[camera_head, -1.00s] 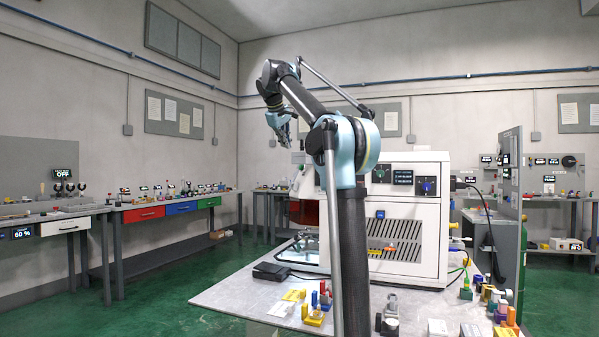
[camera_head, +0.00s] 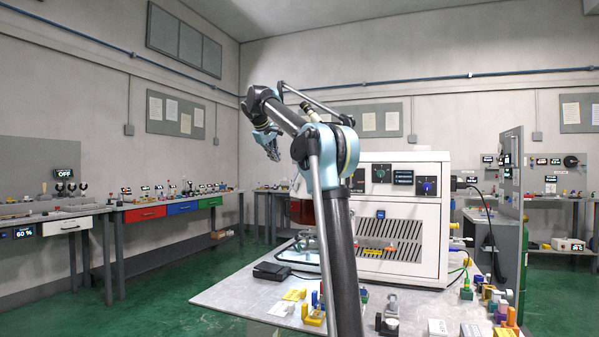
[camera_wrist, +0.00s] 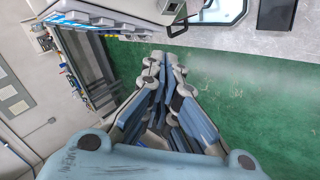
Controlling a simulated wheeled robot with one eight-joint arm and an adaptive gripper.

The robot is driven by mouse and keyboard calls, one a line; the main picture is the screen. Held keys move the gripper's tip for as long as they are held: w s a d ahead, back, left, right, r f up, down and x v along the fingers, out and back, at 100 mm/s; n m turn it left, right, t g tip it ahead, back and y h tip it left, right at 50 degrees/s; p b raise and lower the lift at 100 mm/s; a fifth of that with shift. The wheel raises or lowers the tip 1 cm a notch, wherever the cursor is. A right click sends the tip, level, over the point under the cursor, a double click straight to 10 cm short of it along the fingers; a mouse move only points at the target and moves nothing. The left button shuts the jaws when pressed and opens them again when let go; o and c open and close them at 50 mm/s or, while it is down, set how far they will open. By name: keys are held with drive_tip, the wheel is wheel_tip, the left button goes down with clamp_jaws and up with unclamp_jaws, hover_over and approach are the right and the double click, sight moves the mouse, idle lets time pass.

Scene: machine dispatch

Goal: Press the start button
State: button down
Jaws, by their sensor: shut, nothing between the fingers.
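The white machine (camera_head: 430,240) stands on the table behind my arm. Its front carries a green knob (camera_head: 381,173), a blue knob (camera_head: 426,186), a dark display (camera_head: 403,177) and a small blue part (camera_head: 380,214). I cannot tell which of its controls is the start button. My gripper (camera_head: 272,153) is raised in the air to the left of the machine, apart from it. In the wrist view my gripper (camera_wrist: 165,62) is shut and empty, with green floor behind its fingers. My arm hides part of the machine's front.
A black box (camera_head: 271,271) and several small coloured parts lie on the grey table (camera_head: 232,292). The black box also shows in the wrist view (camera_wrist: 276,14). A bench with a red drawer (camera_head: 144,214) stands at the left wall. Green floor (camera_head: 170,285) lies open between.

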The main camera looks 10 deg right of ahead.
drive_tip(key=w+d+f, duration=0.2)
drive_tip(key=d, duration=0.5)
drive_tip(key=shift+d+f, duration=0.25)
drive_tip(key=shift+f, duration=0.05)
idle(1.0)
drive_tip(key=shift+d, duration=0.15)
drive_tip(key=shift+d+f, duration=0.1)
drive_tip(key=shift+d, duration=0.2)
drive_tip(key=shift+w+d+f, duration=0.1)
drive_tip(key=shift+d, duration=0.25)
idle(0.9)
drive_tip(key=shift+a, duration=0.15)
idle(0.3)
drive_tip(key=shift+s+a+r, duration=0.2)
drive_tip(key=shift+a+r, duration=0.05)
drive_tip(key=shift+a, duration=0.4)
drive_tip(key=shift+a, duration=0.1)
drive_tip(key=shift+s+a+r, duration=0.2)
drive_tip(key=shift+a+r, duration=0.05)
drive_tip(key=shift+a, duration=0.45)
drive_tip(key=shift+s+a+r, duration=0.2)
drive_tip(key=shift+a+r, duration=0.1)
drive_tip(key=shift+a, duration=0.45)
drive_tip(key=shift+s+a+r, duration=0.2)
drive_tip(key=shift+a+r, duration=0.05)
drive_tip(key=shift+a, duration=0.45)
